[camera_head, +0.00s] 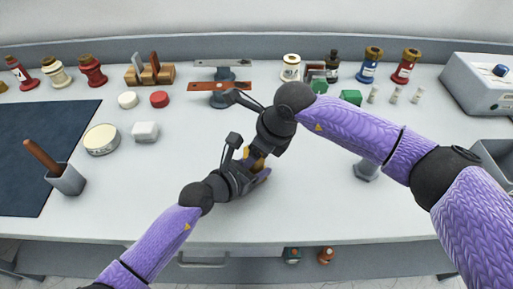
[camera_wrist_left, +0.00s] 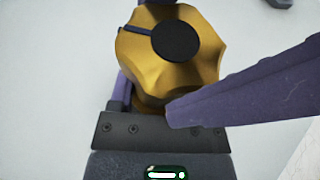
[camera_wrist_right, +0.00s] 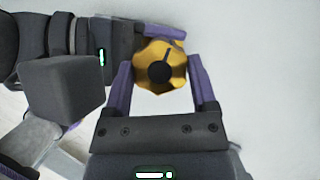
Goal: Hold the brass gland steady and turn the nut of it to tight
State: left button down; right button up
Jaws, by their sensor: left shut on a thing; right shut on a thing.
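The brass gland shows as a scalloped gold nut (camera_wrist_left: 168,62) with a black round centre and a dark radial mark in the left wrist view. The same nut also shows in the right wrist view (camera_wrist_right: 148,78). My left gripper (camera_head: 256,174) is shut on the gland's lower part, largely hidden below the nut. My right gripper (camera_wrist_right: 162,72) is shut on the nut from above, one purple finger on each side. In the head view the two grippers meet near the front middle of the table and mostly hide the gland.
A grey stand (camera_head: 366,170) is right of the grippers, partly behind my right arm. A white round tin (camera_head: 101,139) and a grey pot with a wooden handle (camera_head: 66,180) stand at left. Bushings and small parts line the back. The table around the grippers is clear.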

jog(key=shift+w, duration=0.1)
jog(key=o, duration=1.2)
jog(key=shift+c, duration=0.2)
jog(key=v, duration=1.2)
jog(key=shift+d, duration=0.1)
jog(key=shift+c, duration=0.7)
jog(key=a+f+n, duration=0.1)
jog(key=f, duration=0.2)
jog(key=w+a+f+n+g, duration=0.1)
jog(key=a+f, duration=0.1)
jog(key=f, duration=0.2)
jog(key=w+a+f+n, duration=0.1)
jog(key=f, duration=0.3)
jog(key=shift+a+f+n+y, duration=0.15)
jog(key=shift+n+y, duration=0.15)
